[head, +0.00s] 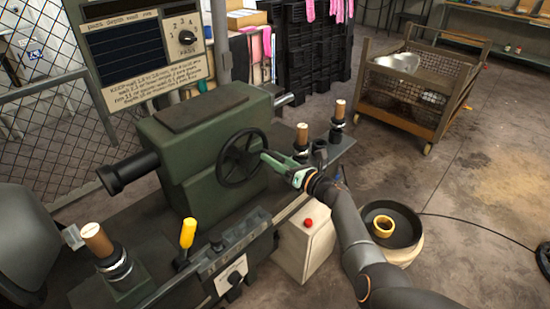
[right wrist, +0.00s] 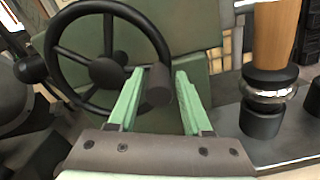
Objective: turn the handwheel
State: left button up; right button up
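The black spoked handwheel (head: 241,157) is on the front of the green lathe headstock (head: 172,135). It fills the upper left of the right wrist view (right wrist: 108,72). Its dark cylindrical handle (right wrist: 158,86) sticks out from the right side of the rim. My right gripper (head: 272,160) comes from the right, with its green fingers at the wheel's right edge. In the right wrist view its fingers (right wrist: 160,95) are spread, with the handle between their tips and slim gaps at its sides. My left gripper is not in view.
Wooden-topped handles (head: 301,136) stand on the bench right of the wheel; one is close to the right finger in the wrist view (right wrist: 272,40). A yellow-handled lever (head: 187,235) stands in front. A control panel (head: 146,45) rises behind. The floor at right is open around a cart (head: 415,85).

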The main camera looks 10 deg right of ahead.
jog(key=shift+o, duration=0.8)
jog(key=shift+r, duration=0.1)
jog(key=shift+s+d+r+p, duration=0.15)
jog(key=shift+s+d+p, duration=0.15)
jog(key=shift+p, duration=0.25)
jog(key=p+v, duration=0.5)
jog(key=v, duration=0.6)
jog(key=shift+s+d+p, duration=0.15)
jog(key=shift+s+p, duration=0.15)
jog(key=shift+p, duration=0.05)
jog(key=shift+f, duration=0.25)
